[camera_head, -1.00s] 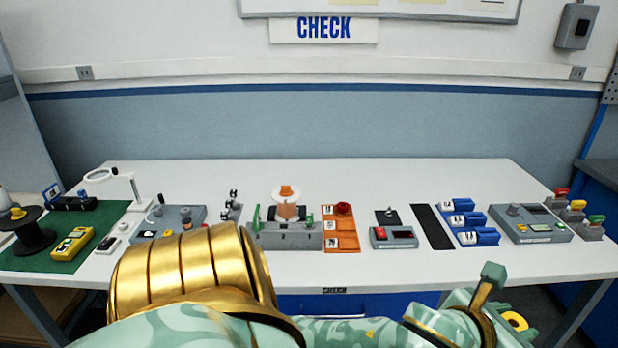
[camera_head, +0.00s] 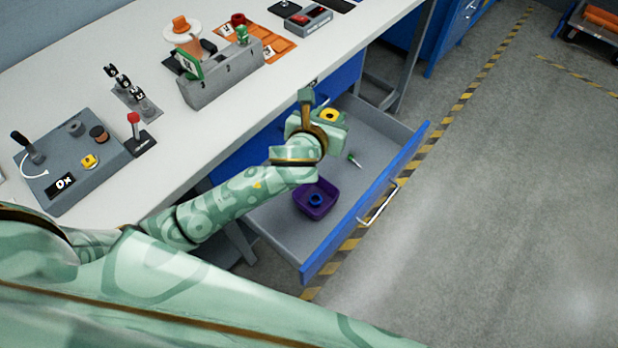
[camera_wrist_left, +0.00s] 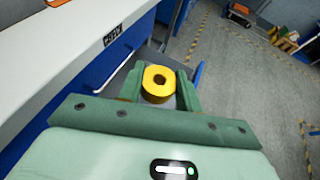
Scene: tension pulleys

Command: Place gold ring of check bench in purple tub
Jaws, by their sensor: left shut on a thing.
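The gold ring (camera_head: 329,116) is a thick yellow ring held between the fingers of my left gripper (camera_head: 328,118). In the left wrist view the ring (camera_wrist_left: 158,84) sits between both green fingers, its hole facing the camera. The gripper is above the open drawer, near the bench's front edge. The purple tub (camera_head: 329,203) stands in the drawer, below and nearer to me than the gripper in the head view. A blue ring (camera_head: 316,200) lies in the tub. The check bench (camera_head: 165,168) is white. My right gripper is not in view.
The open drawer (camera_head: 409,156) has a blue front with a handle. A grey block fixture (camera_head: 222,85) and other devices stand on the bench.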

